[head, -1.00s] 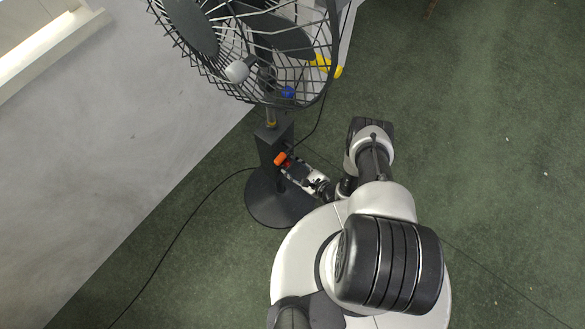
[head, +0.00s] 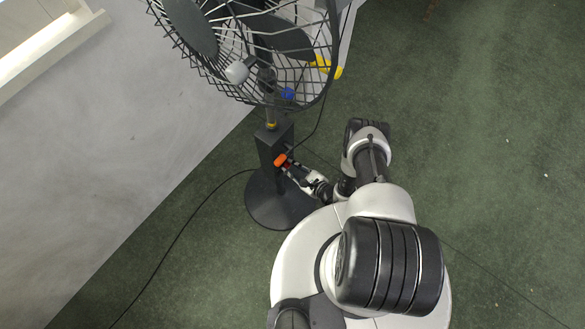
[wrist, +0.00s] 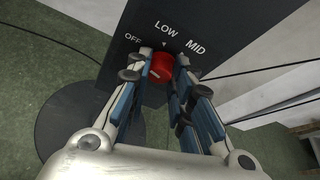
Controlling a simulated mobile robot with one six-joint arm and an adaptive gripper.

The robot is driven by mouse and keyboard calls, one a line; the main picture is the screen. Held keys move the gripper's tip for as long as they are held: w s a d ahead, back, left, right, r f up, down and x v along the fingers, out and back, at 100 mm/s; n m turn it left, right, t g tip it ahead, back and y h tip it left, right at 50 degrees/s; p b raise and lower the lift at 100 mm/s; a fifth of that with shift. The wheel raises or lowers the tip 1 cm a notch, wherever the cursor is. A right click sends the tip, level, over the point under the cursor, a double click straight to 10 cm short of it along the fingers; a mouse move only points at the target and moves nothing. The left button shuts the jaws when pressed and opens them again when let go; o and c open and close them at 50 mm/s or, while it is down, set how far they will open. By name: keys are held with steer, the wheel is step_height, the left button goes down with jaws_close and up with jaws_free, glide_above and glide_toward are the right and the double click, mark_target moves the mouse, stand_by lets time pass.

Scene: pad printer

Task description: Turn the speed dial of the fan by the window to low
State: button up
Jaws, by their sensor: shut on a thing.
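The fan (head: 262,45) stands at upper left in the head view, on a dark post box and a round base (head: 262,212). The box's dark panel (wrist: 215,25) fills the top of the wrist view, with OFF, LOW and MID printed on it and a small pointer mark just above the dial. The red speed dial (wrist: 162,66) sits below these words and shows orange-red in the head view (head: 281,160). My gripper (wrist: 163,75) is shut on the dial, one finger on each side. A small pale mark shows on the dial's lower left; the fingers hide its sides.
A grey wall (head: 140,120) rises left of the fan, with the bright window ledge (head: 45,45) at upper left. A black cable (head: 165,245) runs over the green floor from the base. The floor at right is open.

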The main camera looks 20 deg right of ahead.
steer(key=shift+m, duration=0.3)
jaws_close()
steer(key=m+y, duration=0.1)
steer(key=m+g+y, duration=0.1)
steer(key=m, duration=0.1)
steer(key=shift+w+d+g, duration=0.15)
steer(key=shift+d+g, duration=0.1)
steer(key=shift+g, duration=0.05)
steer(key=shift+d+m+g+y, duration=0.1)
steer(key=shift+m+g+y, duration=0.4)
steer(key=shift+m+y, duration=0.8)
steer(key=shift+m, duration=0.3)
steer(key=o, duration=1)
jaws_free()
steer(key=shift+c, duration=0.2)
